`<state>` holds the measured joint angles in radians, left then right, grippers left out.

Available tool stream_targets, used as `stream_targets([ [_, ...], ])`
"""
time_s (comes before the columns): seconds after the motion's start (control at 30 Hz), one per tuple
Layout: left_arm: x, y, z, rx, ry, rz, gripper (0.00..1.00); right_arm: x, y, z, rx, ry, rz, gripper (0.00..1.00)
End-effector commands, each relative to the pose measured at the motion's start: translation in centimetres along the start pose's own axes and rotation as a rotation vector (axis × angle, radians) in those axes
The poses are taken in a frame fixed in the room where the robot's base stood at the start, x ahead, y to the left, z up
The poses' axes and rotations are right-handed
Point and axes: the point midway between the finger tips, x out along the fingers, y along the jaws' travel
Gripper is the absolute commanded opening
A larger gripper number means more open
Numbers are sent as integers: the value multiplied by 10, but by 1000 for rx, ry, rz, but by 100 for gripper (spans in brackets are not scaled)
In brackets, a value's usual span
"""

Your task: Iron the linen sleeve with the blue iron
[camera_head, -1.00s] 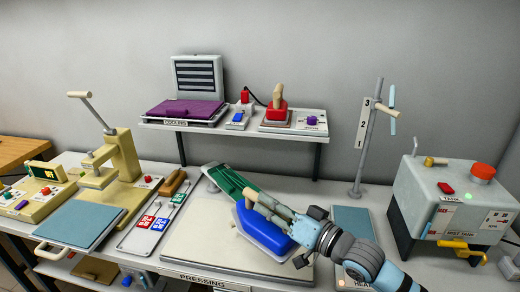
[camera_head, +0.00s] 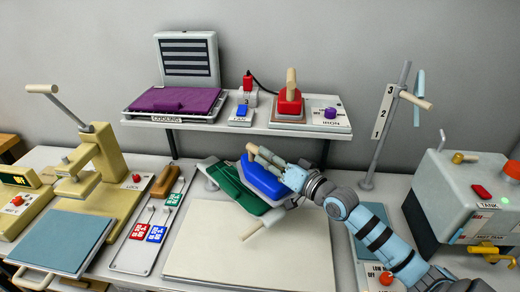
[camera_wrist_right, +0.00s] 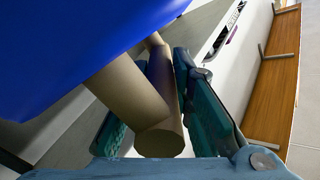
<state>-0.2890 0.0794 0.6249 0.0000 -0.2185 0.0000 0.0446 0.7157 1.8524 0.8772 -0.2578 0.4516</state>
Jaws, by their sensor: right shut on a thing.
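The blue iron (camera_head: 263,181) is tilted in my right gripper (camera_head: 283,168), which is shut on its beige handle. In the right wrist view the handle (camera_wrist_right: 160,105) lies between the fingers, with the blue body (camera_wrist_right: 75,50) at upper left. The green linen sleeve (camera_head: 232,188) lies on a narrow board behind the pressing pad. The iron is over the right part of the sleeve and hides some of it. I cannot tell whether its soleplate touches the cloth. My left gripper is not in view.
A grey tank (camera_head: 455,195) stands right and a beige press (camera_head: 95,190) left.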

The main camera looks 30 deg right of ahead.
Motion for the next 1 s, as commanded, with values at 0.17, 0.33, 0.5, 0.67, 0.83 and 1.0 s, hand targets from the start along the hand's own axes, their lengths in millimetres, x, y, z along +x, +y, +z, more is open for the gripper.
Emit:
stream_targets([
  [0.17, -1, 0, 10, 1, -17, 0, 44, 0, -2, -2, -1, 4, -4, 0],
  [0.33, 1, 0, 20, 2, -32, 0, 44, 0, -1, 0, -1, 4, -4, 0],
  [0.5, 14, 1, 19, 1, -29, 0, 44, -1, 8, 13, -1, 4, -4, 0],
  [0.67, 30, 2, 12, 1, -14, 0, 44, -2, 17, 27, -1, 4, -4, 0],
  [0.83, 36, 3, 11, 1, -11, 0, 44, -3, 20, 33, -1, 5, -4, 0],
  [1.0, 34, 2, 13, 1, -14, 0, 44, -3, 19, 32, -1, 5, -5, 0],
])
